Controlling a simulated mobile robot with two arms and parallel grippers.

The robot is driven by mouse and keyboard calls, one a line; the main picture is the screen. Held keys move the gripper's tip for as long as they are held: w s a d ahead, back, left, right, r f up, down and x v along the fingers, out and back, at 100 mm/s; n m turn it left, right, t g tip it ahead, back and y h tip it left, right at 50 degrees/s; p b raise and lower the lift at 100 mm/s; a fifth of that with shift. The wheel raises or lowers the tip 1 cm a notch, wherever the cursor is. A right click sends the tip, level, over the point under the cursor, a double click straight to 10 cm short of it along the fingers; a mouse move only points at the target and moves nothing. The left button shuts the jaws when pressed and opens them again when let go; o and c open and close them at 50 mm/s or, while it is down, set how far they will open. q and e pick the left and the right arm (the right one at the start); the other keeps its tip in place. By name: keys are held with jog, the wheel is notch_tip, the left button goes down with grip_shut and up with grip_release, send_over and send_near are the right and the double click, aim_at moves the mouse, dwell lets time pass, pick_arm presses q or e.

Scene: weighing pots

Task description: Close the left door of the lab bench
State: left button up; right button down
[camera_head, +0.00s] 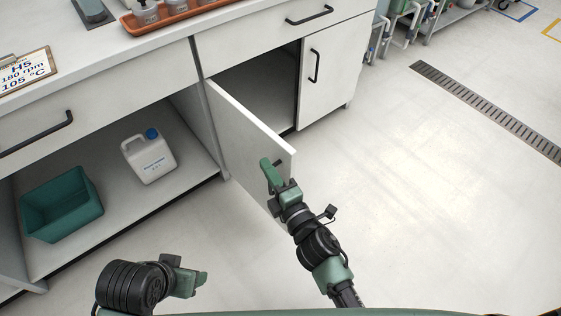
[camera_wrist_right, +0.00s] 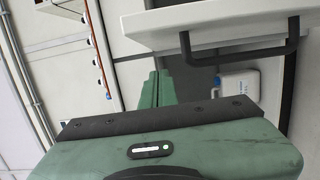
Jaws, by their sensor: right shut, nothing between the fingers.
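The left door (camera_head: 248,128) of the lab bench is a white panel standing open, swung out from its hinge side at the left of the cupboard opening. My right gripper (camera_head: 265,165) is shut and empty. In the head view it overlaps the door's left-hand face near the free edge; I cannot tell whether it touches. The shut green fingers also show in the right wrist view (camera_wrist_right: 160,88), below a white panel with a black handle (camera_wrist_right: 240,52). My left gripper (camera_head: 204,278) is low at the front left, clear of the door; its jaw state is unclear.
The right door (camera_head: 335,75) is closed. An open compartment at left holds a green bin (camera_head: 62,205) and a white jug with blue cap (camera_head: 148,158). An orange tray (camera_head: 178,14) stands on the worktop. The floor at right is clear.

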aim_at(281, 162)
jog(key=shift+w+d, duration=0.55)
jog(key=shift+d, duration=0.25)
jog(key=shift+w+d, duration=0.5)
jog(key=shift+d, duration=0.3)
